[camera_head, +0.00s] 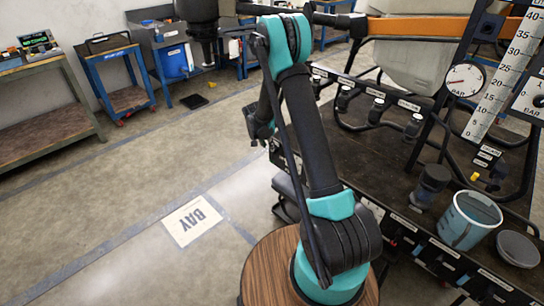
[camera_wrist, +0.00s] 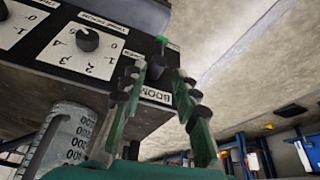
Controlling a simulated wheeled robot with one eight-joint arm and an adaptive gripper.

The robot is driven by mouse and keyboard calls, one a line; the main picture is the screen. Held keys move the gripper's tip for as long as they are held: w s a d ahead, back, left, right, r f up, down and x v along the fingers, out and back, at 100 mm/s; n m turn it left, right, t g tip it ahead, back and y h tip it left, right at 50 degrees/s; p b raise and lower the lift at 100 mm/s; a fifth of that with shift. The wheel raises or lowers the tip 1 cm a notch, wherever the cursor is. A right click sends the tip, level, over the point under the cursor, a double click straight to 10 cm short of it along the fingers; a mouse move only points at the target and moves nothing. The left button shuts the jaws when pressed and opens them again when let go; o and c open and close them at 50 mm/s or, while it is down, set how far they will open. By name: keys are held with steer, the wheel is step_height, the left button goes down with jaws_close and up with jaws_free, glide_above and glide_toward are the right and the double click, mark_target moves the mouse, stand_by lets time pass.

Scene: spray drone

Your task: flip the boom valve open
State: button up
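In the wrist view, a small lever with a green tip (camera_wrist: 161,42) stands on a dark control box (camera_wrist: 110,68), beyond my fingertips. It looks like the boom valve; an upside-down BOOM label (camera_wrist: 156,96) is on the box's near face. My gripper (camera_wrist: 159,77) is open, its two green fingers with dark pads spread apart and nothing between them. The lever lines up with the gap between the fingers and appears apart from them. In the head view my arm hides much of this area, and I cannot make out the lever.
The box also carries a black numbered dial knob (camera_wrist: 87,40) left of the lever. A graduated cylinder (camera_wrist: 66,135) stands close at lower left. In the head view, a teal cup (camera_head: 468,222) and pressure gauge (camera_head: 464,79) are on the right. Open floor lies left.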

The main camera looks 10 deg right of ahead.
mark_target(271, 153)
steer(key=x, duration=0.9)
steer(key=shift+w+d+f, duration=0.1)
steer(key=shift+f, duration=0.2)
jaws_close()
